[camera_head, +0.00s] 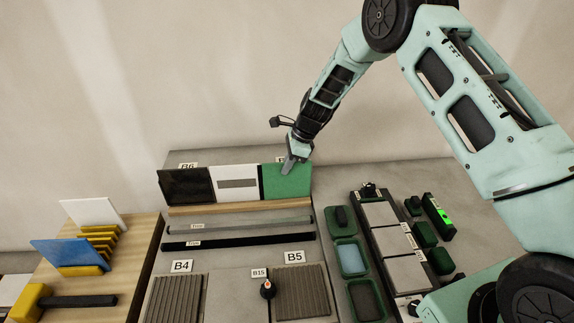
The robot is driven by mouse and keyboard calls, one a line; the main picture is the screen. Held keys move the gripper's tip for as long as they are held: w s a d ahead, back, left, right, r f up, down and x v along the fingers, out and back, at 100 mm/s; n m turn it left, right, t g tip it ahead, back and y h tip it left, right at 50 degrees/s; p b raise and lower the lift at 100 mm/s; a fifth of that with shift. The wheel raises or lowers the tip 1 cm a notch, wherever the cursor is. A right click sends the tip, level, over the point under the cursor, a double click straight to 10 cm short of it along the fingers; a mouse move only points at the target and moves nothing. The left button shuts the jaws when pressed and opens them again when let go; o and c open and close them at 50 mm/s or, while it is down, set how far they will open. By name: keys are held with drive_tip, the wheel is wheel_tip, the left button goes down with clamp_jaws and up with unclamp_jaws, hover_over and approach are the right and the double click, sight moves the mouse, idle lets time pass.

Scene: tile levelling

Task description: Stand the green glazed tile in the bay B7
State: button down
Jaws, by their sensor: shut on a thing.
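The green glazed tile (292,185) stands near upright at the right end of a row at the back of the grey bench. My gripper (288,167) is at its top edge, shut on it, with a finger in front of its face. Left of it are a white tile (225,193) with a grey patch and a black tile (184,189). A wooden strip (240,206) runs along the foot of the row. A label behind the green tile is mostly hidden and cannot be read; whether the tile's lower edge is seated is hard to tell.
Ribbed panels lie by labels B4 (181,266) and B5 (294,257), with a knob (267,289) between. Green trays (350,258) and grey pads are right; a rack with blue tile (60,253) and mallet (75,301) are left.

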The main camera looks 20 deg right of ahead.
drive_tip(key=shift+f, duration=0.1)
drive_tip(key=shift+w, duration=0.1)
idle(0.7)
drive_tip(key=c, duration=1.5)
unclamp_jaws()
drive_tip(key=shift+r+p, duration=2.15)
drive_tip(key=shift+r, duration=0.9)
